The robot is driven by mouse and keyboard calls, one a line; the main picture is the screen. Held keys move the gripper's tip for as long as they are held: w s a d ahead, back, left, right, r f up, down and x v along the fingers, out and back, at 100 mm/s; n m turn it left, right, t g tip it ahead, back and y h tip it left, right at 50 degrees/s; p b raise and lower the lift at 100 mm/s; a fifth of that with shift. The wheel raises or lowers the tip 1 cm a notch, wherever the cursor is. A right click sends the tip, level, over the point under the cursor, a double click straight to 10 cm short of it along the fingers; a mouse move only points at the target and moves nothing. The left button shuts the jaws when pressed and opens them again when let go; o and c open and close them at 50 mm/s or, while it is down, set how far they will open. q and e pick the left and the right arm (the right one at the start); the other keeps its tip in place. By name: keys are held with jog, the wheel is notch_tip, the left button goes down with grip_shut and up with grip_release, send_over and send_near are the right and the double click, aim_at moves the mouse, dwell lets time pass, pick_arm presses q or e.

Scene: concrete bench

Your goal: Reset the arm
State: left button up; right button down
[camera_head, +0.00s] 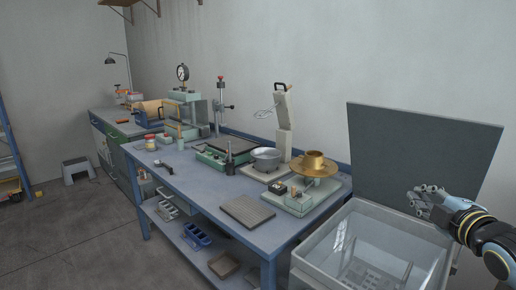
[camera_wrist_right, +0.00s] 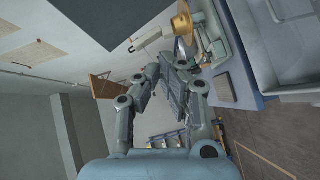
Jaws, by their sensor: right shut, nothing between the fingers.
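My right gripper (camera_head: 420,199) is at the right edge of the head view, pointing left, in the air in front of the raised grey lid and above the white bin. It is shut and empty. In the right wrist view its fingers (camera_wrist_right: 165,80) reach forward, with no object held between them. My right arm comes in from the lower right. My left gripper and arm are in neither view.
A blue bench (camera_head: 190,176) holds a brass dish (camera_head: 315,168), a metal pot (camera_head: 266,158), a dark ribbed mat (camera_head: 247,211) and a dial gauge stand (camera_head: 183,73). The white bin (camera_head: 328,281) with its upright lid (camera_head: 420,145) stands at right.

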jog(key=s+a+f+m+g, duration=0.3)
jog(key=s+a+f+m, duration=0.1)
jog(key=s, duration=0.4)
jog(key=s+a+f+m+g, duration=0.3)
jog(key=s+f+m+g, duration=0.1)
jog(key=s, duration=0.4)
jog(key=s+a+m+g, duration=0.3)
jog(key=s+m+g, duration=0.35)
jog(key=s, duration=1.25)
jog(key=s+f+b+x, duration=0.1)
jog(key=s+b+x, duration=0.2)
jog(key=x, duration=1.2)
jog(key=s+f+b+x, duration=0.1)
jog(key=s+b+x, duration=0.25)
jog(key=x, duration=1.15)
pick_arm(q)
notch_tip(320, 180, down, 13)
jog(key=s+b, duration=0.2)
jog(key=b, duration=0.4)
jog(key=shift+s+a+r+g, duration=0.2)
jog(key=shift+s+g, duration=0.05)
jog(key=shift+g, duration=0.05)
pick_arm(e)
jog(key=s+d+f+g, duration=0.1)
jog(key=s+f, duration=1.9)
jog(key=f, duration=0.3)
jog(key=shift+s+d+f+g, duration=0.2)
jog(key=shift+d+f+g, duration=0.1)
jog(key=shift+g, duration=0.05)
